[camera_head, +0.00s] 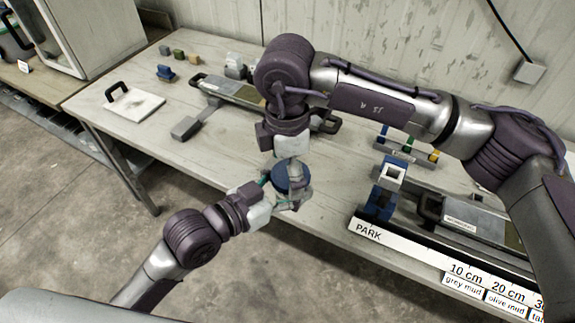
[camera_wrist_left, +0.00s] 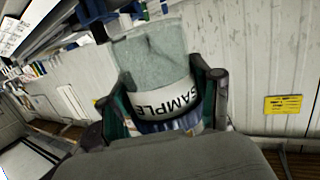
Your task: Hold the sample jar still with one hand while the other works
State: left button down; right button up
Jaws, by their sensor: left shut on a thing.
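The sample jar, with a blue lid (camera_head: 283,177), is held off the table's front edge in the head view. Its white SAMPLE label (camera_wrist_left: 168,103) shows upside down in the left wrist view. My left gripper (camera_head: 279,193) comes from the lower left and is shut on the jar, its fingers on either side in the wrist view. My right gripper (camera_head: 293,175) points down from above at the lid, very close to it. Whether its fingers touch or grip the lid I cannot tell.
The table (camera_head: 232,155) holds a white plate with a black handle (camera_head: 137,104), a long tray (camera_head: 236,92) and several small blocks at the back. A blue stand (camera_head: 381,200) and the PARK strip (camera_head: 398,246) are at right.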

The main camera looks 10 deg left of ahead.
jog(key=c, duration=1.1)
jog(key=n, duration=0.7)
jog(key=shift+s+d, duration=0.1)
jog(key=n, duration=0.5)
jog(key=shift+d, duration=0.1)
jog(key=n, duration=0.2)
jog(key=shift+d+n, duration=0.1)
jog(key=shift+n, duration=0.3)
jog(key=n, duration=0.4)
jog(key=shift+d+r+n, duration=0.1)
jog(key=shift+n, duration=0.2)
jog(key=n, duration=0.7)
jog(key=shift+w+d, duration=0.1)
jog(key=shift+w, duration=0.1)
jog(key=n, duration=0.7)
jog(key=shift+w+n, duration=0.15)
jog(key=shift+n, duration=0.25)
jog(key=n, duration=0.7)
jog(key=shift+w, duration=0.15)
jog(key=n, duration=0.7)
jog(key=shift+a+n, duration=0.3)
jog(key=shift+n, duration=0.1)
jog(key=n, duration=0.5)
jog(key=shift+a, duration=0.1)
jog(key=shift+r, duration=0.2)
